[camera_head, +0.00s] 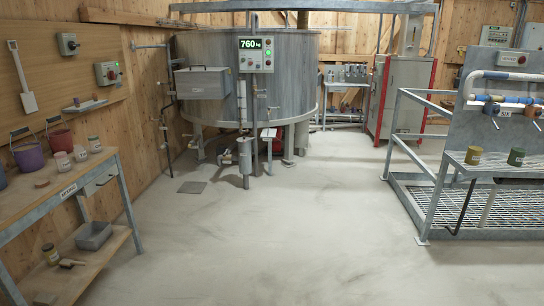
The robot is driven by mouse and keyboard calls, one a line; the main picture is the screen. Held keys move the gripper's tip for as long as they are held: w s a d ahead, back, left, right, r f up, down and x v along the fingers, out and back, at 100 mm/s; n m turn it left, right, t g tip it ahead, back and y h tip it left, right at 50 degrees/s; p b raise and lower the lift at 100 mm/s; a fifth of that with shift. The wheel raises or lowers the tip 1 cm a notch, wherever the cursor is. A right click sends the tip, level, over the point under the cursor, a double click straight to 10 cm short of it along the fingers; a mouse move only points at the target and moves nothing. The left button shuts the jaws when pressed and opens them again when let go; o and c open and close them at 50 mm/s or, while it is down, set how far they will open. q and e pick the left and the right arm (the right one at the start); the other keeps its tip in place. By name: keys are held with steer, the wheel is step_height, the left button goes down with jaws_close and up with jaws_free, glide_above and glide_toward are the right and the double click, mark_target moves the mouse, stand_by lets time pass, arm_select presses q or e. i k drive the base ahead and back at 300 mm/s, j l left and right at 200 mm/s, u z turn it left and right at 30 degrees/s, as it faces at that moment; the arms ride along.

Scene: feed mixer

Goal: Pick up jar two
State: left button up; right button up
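Several small jars are in view, and their labels are too small to read, so I cannot tell which is jar two. On the left wooden bench stand a jar with a reddish lid (62,161), a second small jar (80,153) and a third jar (95,144). Another jar (50,254) stands on the bench's lower shelf. On the right grey shelf stand a yellowish jar (473,156) and a green jar (516,157). Neither of my grippers is in view.
The left bench (35,199) also bears buckets, including a purple bucket (29,156) and a red bucket (60,140). A grey tray (93,236) is on its lower shelf. A large round mixer (215,55) stands at the back. The middle floor (290,230) is clear.

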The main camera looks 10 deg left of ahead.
mark_target(79, 151)
steer(key=i+u, duration=0.1)
steer(key=i, duration=0.4)
steer(key=i+l+u, duration=0.15)
steer(key=i, duration=0.35)
steer(key=i+l+u, duration=0.1)
steer(key=i, duration=0.4)
steer(key=i+l+u, duration=0.1)
steer(key=i, duration=0.35)
steer(key=i+l+u, duration=0.15)
steer(key=i+u, duration=0.25)
steer(key=i+l+u, duration=0.15)
steer(key=u, duration=0.25)
steer(key=i+l+u, duration=0.25)
steer(key=l+u, duration=0.15)
steer(key=i+l+u, duration=0.15)
steer(key=l+u, duration=0.25)
steer(key=i+l+u, duration=0.1)
steer(key=l+u, duration=0.7)
steer(key=l, duration=0.35)
steer(key=l+u, duration=0.35)
steer(key=l, duration=0.4)
steer(key=i+l, duration=0.05)
